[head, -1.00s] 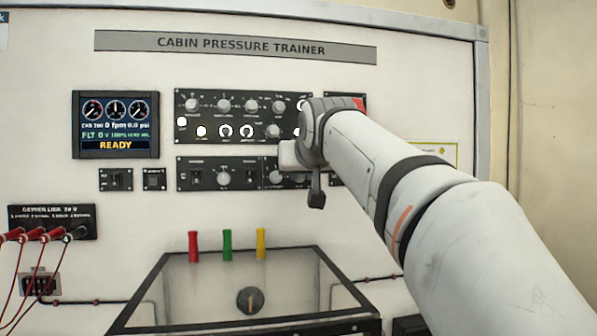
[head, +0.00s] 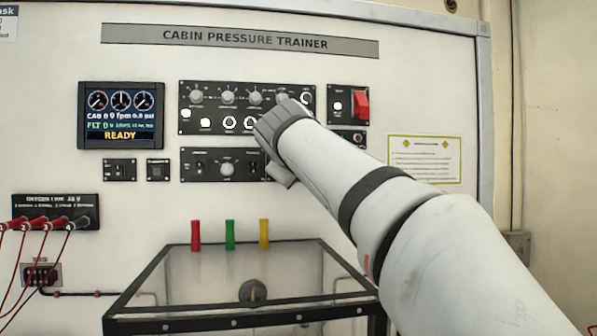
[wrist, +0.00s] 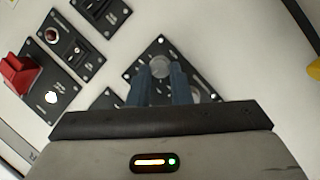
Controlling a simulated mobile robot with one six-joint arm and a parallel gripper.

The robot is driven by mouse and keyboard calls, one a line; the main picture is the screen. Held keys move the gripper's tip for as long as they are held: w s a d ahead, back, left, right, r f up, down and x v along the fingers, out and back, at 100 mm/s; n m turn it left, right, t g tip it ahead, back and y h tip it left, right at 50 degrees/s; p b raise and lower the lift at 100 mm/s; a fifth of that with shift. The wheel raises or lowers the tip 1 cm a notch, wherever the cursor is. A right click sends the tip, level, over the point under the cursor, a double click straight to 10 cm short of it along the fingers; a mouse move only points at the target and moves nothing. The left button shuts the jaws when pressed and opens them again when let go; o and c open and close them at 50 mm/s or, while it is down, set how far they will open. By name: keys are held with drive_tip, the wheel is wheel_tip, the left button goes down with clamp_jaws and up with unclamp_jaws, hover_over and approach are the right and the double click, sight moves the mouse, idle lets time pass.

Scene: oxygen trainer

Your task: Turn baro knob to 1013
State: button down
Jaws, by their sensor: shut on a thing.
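In the wrist view my gripper (wrist: 160,76) has its two blue fingers closed on a round grey knob (wrist: 160,67) near a corner of a black panel (wrist: 136,70). The small markings around this knob are too small to read, so I cannot confirm its label or setting. The display (head: 120,114) reads READY, with small readouts above.
The upper black panel (head: 240,112) carries several knobs and lit round spots. A red guarded switch (head: 361,102) is right of it, also visible in the wrist view (wrist: 20,75). Red cables (head: 15,235) hang at left.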

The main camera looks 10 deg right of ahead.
drive_tip(key=shift+n, duration=0.5)
drive_tip(key=c, duration=1.3)
unclamp_jaws()
drive_tip(key=shift+f, duration=0.1)
drive_tip(key=shift+b, duration=0.3)
drive_tip(key=shift+a, duration=0.1)
drive_tip(key=b+v, duration=0.1)
drive_tip(key=v, duration=0.6)
drive_tip(key=shift+s+a, duration=0.1)
drive_tip(key=shift+s, duration=0.3)
drive_tip(key=shift+f, duration=0.1)
